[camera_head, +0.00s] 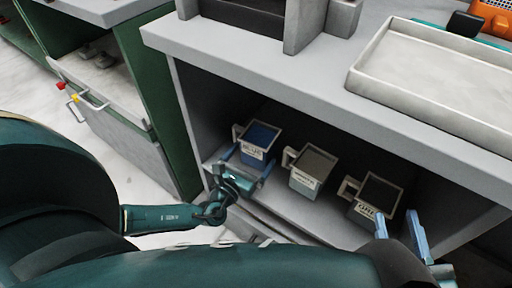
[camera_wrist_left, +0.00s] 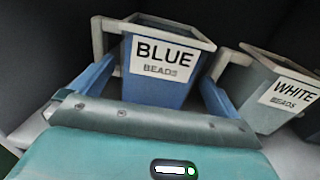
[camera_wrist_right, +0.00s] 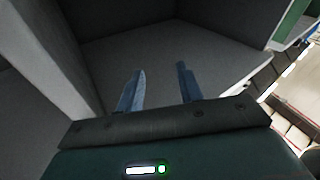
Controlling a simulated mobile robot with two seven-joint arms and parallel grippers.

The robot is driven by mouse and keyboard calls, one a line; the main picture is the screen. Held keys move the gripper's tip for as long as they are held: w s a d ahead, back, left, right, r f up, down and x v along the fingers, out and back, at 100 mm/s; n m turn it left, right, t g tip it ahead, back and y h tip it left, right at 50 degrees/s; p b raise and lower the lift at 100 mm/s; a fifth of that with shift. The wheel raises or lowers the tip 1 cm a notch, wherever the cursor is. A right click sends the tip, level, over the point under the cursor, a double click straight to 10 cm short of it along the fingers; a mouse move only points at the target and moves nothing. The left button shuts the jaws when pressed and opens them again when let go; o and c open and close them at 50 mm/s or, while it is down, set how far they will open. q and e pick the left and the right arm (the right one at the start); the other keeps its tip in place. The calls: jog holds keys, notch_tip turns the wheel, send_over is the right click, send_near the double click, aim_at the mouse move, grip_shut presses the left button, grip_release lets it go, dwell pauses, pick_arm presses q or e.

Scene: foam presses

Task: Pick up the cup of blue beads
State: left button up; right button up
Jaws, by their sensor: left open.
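The cup of blue beads (camera_head: 258,140) stands upright on the shelf under the counter, leftmost of three cups. In the left wrist view the blue cup (camera_wrist_left: 158,72) shows its "BLUE BEADS" label, with its handle at the left. My left gripper (camera_head: 250,163) is open in front of it. In that wrist view the left gripper's fingers (camera_wrist_left: 155,95) lie to the left and right of the cup's lower body; I cannot tell whether they touch it. My right gripper (camera_head: 399,225) is open and empty near the shelf's right part, and its fingers also show in the right wrist view (camera_wrist_right: 158,88).
The white-beads cup (camera_head: 311,170) stands close to the right of the blue one, with a third labelled cup (camera_head: 374,197) further right. The counter top (camera_head: 300,82) overhangs the shelf. A pale tray (camera_head: 440,85) lies on the counter. A green side panel (camera_head: 150,90) bounds the left.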

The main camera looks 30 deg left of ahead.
aim_at(266, 136)
pick_arm(q)
jog(key=w+b, duration=0.1)
jog(key=w, duration=0.3)
jog(key=shift+w, duration=0.55)
jog(key=shift+w+d, duration=0.1)
jog(key=shift+w, duration=0.1)
pick_arm(e)
jog(key=shift+w+a, duration=0.1)
pick_arm(q)
jog(key=shift+c, duration=0.6)
jog(key=c, duration=0.8)
jog(key=shift+r, duration=0.1)
jog(key=shift+r+p, duration=2.45)
jog(key=shift+r, duration=2.5)
pick_arm(e)
jog(key=shift+d+f+m+g+h, duration=0.1)
jog(key=shift+d+m+g+h, duration=0.4)
jog(key=shift+d+g+h, duration=0.4)
